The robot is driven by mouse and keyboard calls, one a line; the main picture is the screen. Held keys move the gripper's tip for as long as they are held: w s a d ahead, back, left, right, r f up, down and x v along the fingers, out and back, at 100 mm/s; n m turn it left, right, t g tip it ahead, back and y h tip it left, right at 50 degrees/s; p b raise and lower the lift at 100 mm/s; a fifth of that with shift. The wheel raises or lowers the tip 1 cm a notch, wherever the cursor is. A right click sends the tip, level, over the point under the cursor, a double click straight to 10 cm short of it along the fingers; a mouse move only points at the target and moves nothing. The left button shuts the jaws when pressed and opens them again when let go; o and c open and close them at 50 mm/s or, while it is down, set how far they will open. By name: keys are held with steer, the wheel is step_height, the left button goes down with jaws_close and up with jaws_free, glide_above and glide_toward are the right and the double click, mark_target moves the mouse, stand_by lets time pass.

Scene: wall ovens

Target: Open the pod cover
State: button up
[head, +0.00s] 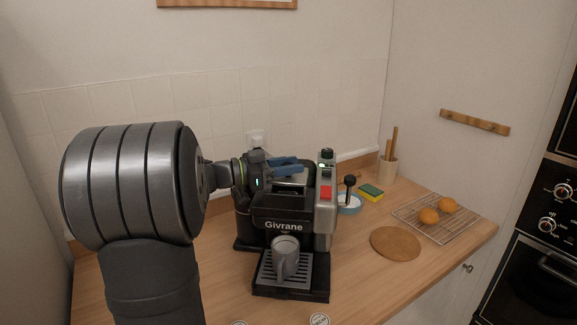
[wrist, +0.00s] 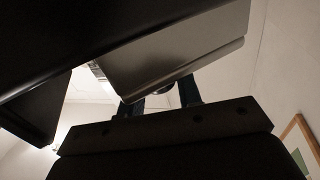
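The coffee machine (head: 284,212), black with a silver right side and the name Givrane, stands on the counter. A silver-grey piece on its top, which looks like the pod cover (head: 291,180), lies just under my fingers. My gripper (head: 290,165) reaches in from the left over the machine's top, its blue fingers apart. In the wrist view a tilted grey metal plate (wrist: 175,55), likely the cover, fills the upper middle and hides much of the fingers (wrist: 160,99). I cannot tell whether they touch it. A grey mug (head: 285,258) stands on the drip tray (head: 292,292).
Right of the machine are a blue-rimmed bowl (head: 350,206), a sponge (head: 371,192), a utensil holder (head: 386,172), a round board (head: 395,243) and a wire rack (head: 411,212) with two orange-brown round items. Pods (head: 319,320) lie at the front edge. The wall is close behind.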

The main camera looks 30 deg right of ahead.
jaws_close()
steer(key=shift+w+d, duration=0.6)
steer(key=shift+w, duration=0.15)
steer(key=shift+w+d, duration=0.55)
steer(key=shift+w, duration=0.2)
steer(key=shift+o, duration=2.4)
jaws_free()
steer(key=v, duration=1.7)
steer(key=shift+a, duration=0.2)
steer(key=shift+d, duration=0.1)
